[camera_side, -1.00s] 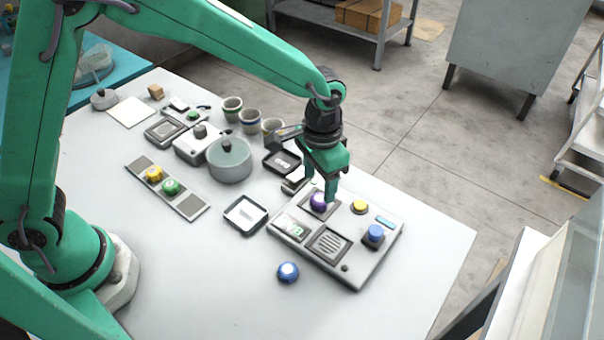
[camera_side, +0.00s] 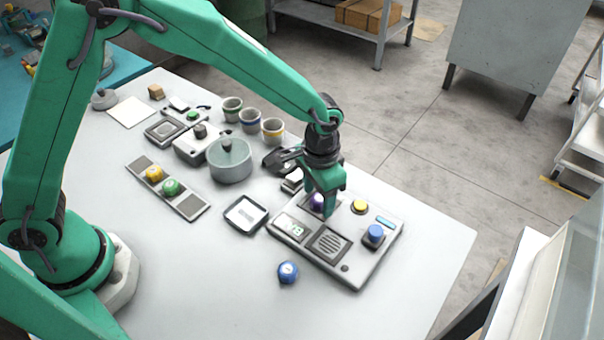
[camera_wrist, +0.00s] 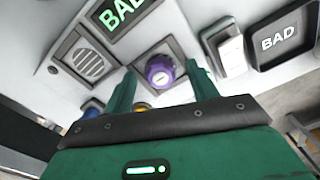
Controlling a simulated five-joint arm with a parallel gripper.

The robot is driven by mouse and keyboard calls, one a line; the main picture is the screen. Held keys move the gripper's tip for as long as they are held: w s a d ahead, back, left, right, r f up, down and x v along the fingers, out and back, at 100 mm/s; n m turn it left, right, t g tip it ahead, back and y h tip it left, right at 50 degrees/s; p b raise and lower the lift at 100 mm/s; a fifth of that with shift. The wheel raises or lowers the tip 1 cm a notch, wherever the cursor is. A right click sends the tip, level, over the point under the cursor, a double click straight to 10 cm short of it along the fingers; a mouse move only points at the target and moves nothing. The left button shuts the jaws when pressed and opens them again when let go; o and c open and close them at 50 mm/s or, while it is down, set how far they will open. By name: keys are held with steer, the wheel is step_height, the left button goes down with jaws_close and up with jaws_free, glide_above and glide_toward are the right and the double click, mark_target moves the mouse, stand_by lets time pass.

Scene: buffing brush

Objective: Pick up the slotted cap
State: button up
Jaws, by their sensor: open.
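A purple cap (camera_side: 317,201) sits in a square dark-framed seat on the grey panel (camera_side: 358,270). It looks like the slotted cap, but no slot can be made out clearly. My gripper (camera_wrist: 161,68) is open above the panel, pointing down. In the wrist view the purple cap (camera_wrist: 160,73), with a paler top, shows between its two green fingers, apart from both. In the side view my gripper (camera_side: 325,213) partly covers the cap.
The panel also has a yellow button (camera_side: 360,206), a blue knob (camera_side: 375,235), a speaker grille and a lit "BAD" display (camera_wrist: 122,12). A blue ball-like piece (camera_side: 287,272) lies in front. A "BAD" tray (camera_wrist: 280,42) is nearby. Yellow and green caps sit on a strip (camera_side: 193,208).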

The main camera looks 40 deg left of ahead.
mark_target(319, 198)
steer(key=c, duration=1.1)
steer(key=shift+r, duration=0.2)
steer(key=shift+r, duration=0.65)
step_height(319, 198, up, 2)
steer(key=shift+r, duration=0.15)
steer(key=s+d+r, duration=0.2)
steer(key=s, duration=0.1)
steer(key=s+d+r, duration=0.1)
steer(key=s+r, duration=0.1)
steer(key=s, duration=0.1)
steer(key=s+d+r, duration=0.2)
steer(key=s+r, duration=0.1)
steer(key=s, duration=0.1)
steer(key=shift+s+d, duration=0.1)
steer(key=shift+d, duration=0.25)
